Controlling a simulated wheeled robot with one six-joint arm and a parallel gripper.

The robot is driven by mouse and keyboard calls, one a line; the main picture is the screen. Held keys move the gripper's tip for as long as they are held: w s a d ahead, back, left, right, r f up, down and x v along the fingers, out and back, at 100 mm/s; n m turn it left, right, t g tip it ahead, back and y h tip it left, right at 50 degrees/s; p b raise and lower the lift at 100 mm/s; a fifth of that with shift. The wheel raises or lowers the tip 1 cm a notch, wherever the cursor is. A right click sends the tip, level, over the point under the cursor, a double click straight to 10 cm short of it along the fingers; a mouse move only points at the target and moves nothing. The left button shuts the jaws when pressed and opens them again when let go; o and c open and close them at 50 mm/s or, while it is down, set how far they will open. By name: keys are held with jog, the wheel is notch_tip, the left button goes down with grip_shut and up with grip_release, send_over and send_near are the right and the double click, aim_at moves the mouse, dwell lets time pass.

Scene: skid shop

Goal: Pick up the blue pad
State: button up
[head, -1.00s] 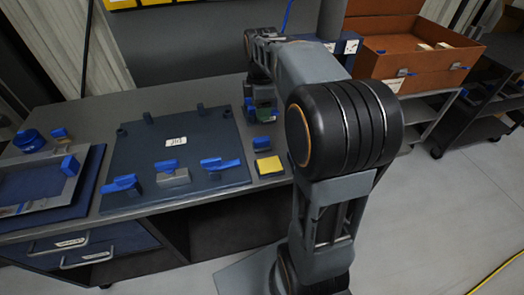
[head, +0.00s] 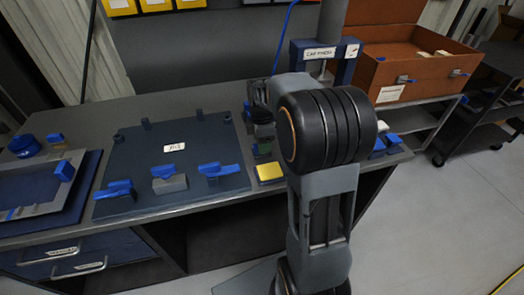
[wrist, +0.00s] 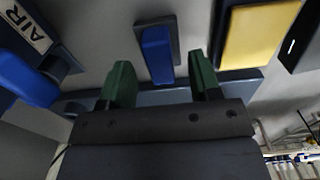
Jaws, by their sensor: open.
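The blue pad (wrist: 158,52) shows in the wrist view as a small blue block on a dark base, ahead of my fingertips and across the gap between them. My gripper (wrist: 160,70) has two green fingers, open and apart, with nothing held. In the head view my gripper (head: 262,150) hangs low over the bench, just behind the yellow pad, and hides most or all of the blue pad there.
The yellow pad (head: 270,172) sits close by; it also shows right of my fingers in the wrist view (wrist: 258,38). A dark jig board (head: 180,150) with blue-handled clamps lies to the left. An orange bin (head: 415,55) stands at the back right.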

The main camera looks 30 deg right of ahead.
jog(key=shift+f, duration=1.05)
jog(key=c, duration=1)
jog(key=shift+r, duration=0.1)
jog(key=shift+r, duration=0.2)
jog(key=r, duration=0.3)
jog(key=shift+s+a+r, duration=0.15)
jog(key=shift+s+r, duration=0.05)
jog(key=shift+s, duration=0.05)
jog(key=s+a+r, duration=0.2)
jog(key=s+r, duration=0.2)
jog(key=s, duration=0.2)
jog(key=s+a+r+p, duration=0.1)
jog(key=s+a+r, duration=0.2)
jog(key=s+r, duration=0.2)
jog(key=shift+s+a, duration=0.3)
jog(key=shift+s, duration=0.35)
